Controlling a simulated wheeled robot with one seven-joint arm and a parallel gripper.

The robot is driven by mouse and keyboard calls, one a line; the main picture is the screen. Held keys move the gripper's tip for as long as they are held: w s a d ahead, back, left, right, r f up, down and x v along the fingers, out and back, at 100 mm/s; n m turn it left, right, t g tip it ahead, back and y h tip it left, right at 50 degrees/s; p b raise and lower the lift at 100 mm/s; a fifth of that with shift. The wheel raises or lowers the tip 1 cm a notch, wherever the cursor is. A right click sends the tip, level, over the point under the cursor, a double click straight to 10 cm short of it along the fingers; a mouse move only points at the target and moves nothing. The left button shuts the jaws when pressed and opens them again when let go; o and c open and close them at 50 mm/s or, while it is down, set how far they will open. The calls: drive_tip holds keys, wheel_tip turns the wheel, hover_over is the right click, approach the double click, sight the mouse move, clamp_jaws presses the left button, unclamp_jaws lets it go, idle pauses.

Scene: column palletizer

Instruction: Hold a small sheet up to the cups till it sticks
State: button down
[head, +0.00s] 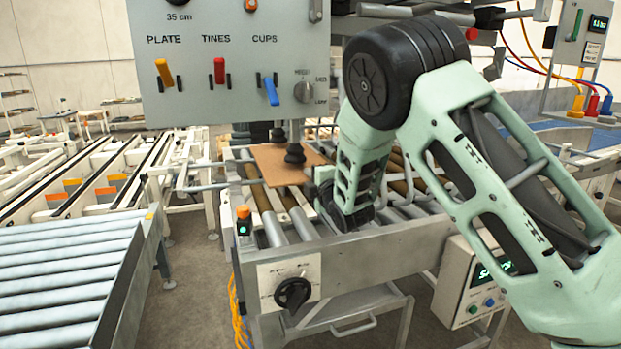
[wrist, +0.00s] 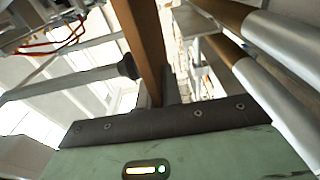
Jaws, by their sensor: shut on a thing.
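A small brown sheet (head: 275,163) is held flat above the rollers, under the panel. My gripper (head: 318,180) is shut on its right edge, partly hidden by my own arm. In the wrist view the sheet (wrist: 145,40) shows edge-on as a brown strip between my fingers (wrist: 158,93). A black suction cup (head: 295,155) on a grey stem is over the sheet; another cup (head: 278,133) is farther back. In the wrist view one cup (wrist: 127,67) is right at the sheet's face; I cannot tell whether it is pressed or stuck.
A grey panel (head: 210,100) hangs above with levers marked PLATE, TINES and CUPS; the blue CUPS lever (head: 271,91) points down. The roller conveyor (head: 275,228) lies under the sheet, with a black knob (head: 293,293) on its front. Another roller conveyor (head: 60,285) is at left.

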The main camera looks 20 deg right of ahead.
drive_tip(key=shift+r+p, duration=0.35)
drive_tip(key=shift+r, duration=0.45)
idle(0.4)
drive_tip(key=c, duration=1.5)
unclamp_jaws()
drive_tip(key=shift+s+f, duration=0.1)
